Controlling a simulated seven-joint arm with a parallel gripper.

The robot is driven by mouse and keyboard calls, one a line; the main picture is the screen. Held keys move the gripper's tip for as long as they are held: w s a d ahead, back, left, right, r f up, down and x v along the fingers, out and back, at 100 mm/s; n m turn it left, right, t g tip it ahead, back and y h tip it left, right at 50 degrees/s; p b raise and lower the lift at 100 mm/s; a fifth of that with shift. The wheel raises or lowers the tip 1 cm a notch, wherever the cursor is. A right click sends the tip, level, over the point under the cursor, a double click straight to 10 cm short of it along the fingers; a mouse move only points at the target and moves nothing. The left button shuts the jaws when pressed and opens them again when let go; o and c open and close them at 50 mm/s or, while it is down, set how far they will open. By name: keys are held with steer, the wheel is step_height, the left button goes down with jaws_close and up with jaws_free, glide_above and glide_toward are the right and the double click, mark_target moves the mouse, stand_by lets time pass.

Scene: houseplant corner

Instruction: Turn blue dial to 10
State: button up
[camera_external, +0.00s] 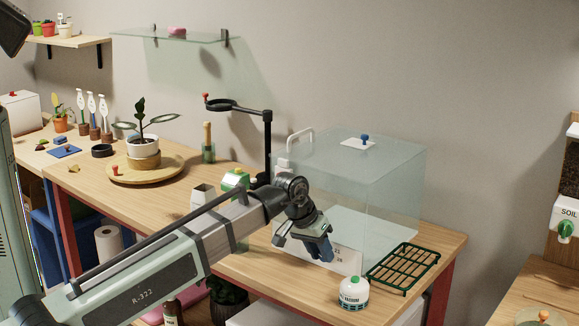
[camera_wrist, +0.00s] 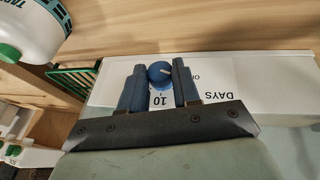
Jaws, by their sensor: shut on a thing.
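The blue dial (camera_wrist: 159,71) is round, with a short white mark on its face that points to the right in the wrist view. It sits on a white panel (camera_wrist: 273,78) with printed "DAYS", which appears upside down. A "10" is printed below the dial in that view, and another marking to the right is partly hidden. My gripper (camera_wrist: 158,75) has its two blue fingers on either side of the dial, shut on it. In the external view, my gripper (camera_external: 318,250) is at the front panel of the clear box (camera_external: 385,200) and hides the dial.
Another blue knob (camera_external: 364,137) is on top of the clear box. A black stand (camera_external: 267,145) rises behind my arm.

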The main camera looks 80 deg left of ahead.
steer(key=g+y, duration=0.1)
steer(key=m+g+y, duration=0.1)
steer(key=g+y, duration=0.1)
steer(key=w+d+g+y, duration=0.1)
steer(key=shift+w+y, duration=0.1)
steer(key=shift+y, duration=0.2)
steer(key=g+y, duration=0.2)
steer(key=m+g, duration=0.1)
steer(key=shift+w+d+f+y, duration=0.15)
steer(key=shift+d+f+y, duration=0.1)
steer(key=shift+y, duration=0.15)
steer(key=shift+f+m+g+y, duration=0.1)
steer(key=shift+m+g+y, duration=0.2)
steer(key=shift+g+y, duration=0.45)
steer(key=shift+y, duration=0.25)
steer(key=o, duration=1.1)
steer(key=shift+c, duration=0.2)
steer(key=v, duration=1.3)
steer(key=shift+w+d, duration=0.1)
steer(key=shift+d, duration=0.2)
